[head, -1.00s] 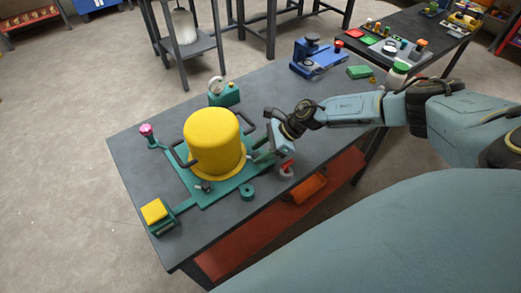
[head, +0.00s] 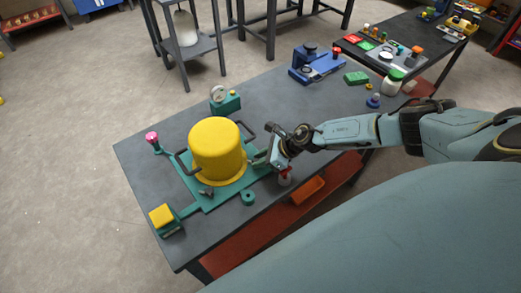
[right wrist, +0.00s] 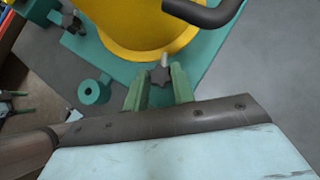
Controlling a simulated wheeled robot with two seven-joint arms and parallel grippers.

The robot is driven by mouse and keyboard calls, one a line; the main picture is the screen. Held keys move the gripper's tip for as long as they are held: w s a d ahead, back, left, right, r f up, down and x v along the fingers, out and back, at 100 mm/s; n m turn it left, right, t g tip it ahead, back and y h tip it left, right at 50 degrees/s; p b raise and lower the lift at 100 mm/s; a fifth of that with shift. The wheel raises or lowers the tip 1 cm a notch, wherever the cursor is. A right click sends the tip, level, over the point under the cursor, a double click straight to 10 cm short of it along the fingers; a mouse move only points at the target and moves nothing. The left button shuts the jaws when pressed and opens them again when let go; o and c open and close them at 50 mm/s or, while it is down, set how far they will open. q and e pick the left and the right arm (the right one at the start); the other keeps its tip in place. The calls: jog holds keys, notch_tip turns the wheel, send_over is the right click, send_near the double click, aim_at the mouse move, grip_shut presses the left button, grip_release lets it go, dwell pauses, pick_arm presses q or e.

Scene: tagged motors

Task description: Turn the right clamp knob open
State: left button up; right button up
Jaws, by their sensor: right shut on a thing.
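The yellow motor housing (head: 215,148) stands upright on a green fixture plate (head: 225,199) on the dark table. The right clamp knob, a dark star-shaped knob (right wrist: 159,76), sits at the housing's flange in the right wrist view. My right gripper (right wrist: 159,80) has its two green fingers around this knob and is shut on it. In the head view my right gripper (head: 260,160) reaches in from the right, and the knob is hidden behind it. The other clamp knob (head: 207,191) is at the front of the flange, also visible in the right wrist view (right wrist: 72,22).
Close to the gripper are the housing's dark handle (right wrist: 205,12), a green ring (right wrist: 94,91) and a red-topped piece (head: 285,172). A gauge block (head: 225,101), a pink knob (head: 152,138) and a yellow block (head: 161,215) stand around the fixture. Free table lies behind.

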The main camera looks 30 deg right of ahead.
jog(key=m+p, duration=0.1)
jog(key=p, duration=0.1)
jog(key=m+t+h+p, duration=0.1)
jog(key=m+h+p, duration=0.1)
jog(key=p, duration=0.1)
jog(key=shift+s+a+r+m+t+p, duration=0.15)
jog(key=shift+a+r+m+t+p, duration=0.15)
jog(key=shift+r+m+t, duration=0.1)
jog(key=shift+a+f+m+t+h+p, duration=0.1)
jog(key=shift+f+m+t+h+p, duration=0.15)
jog(key=shift+m+h+p, duration=0.5)
jog(key=shift+m+h, duration=0.65)
jog(key=shift+m, duration=0.4)
jog(key=m+h, duration=0.2)
jog(key=shift+s+a+f+m+t, duration=0.1)
jog(key=shift+a+f+m+t, duration=0.1)
jog(key=shift+m+t, duration=0.1)
jog(key=shift+a+m+g+h, duration=0.15)
jog(key=shift+m+g+h, duration=0.3)
jog(key=shift+m+h, duration=1.35)
jog(key=shift+r+m, duration=0.1)
jog(key=shift+m, duration=0.3)
jog(key=o, duration=1)
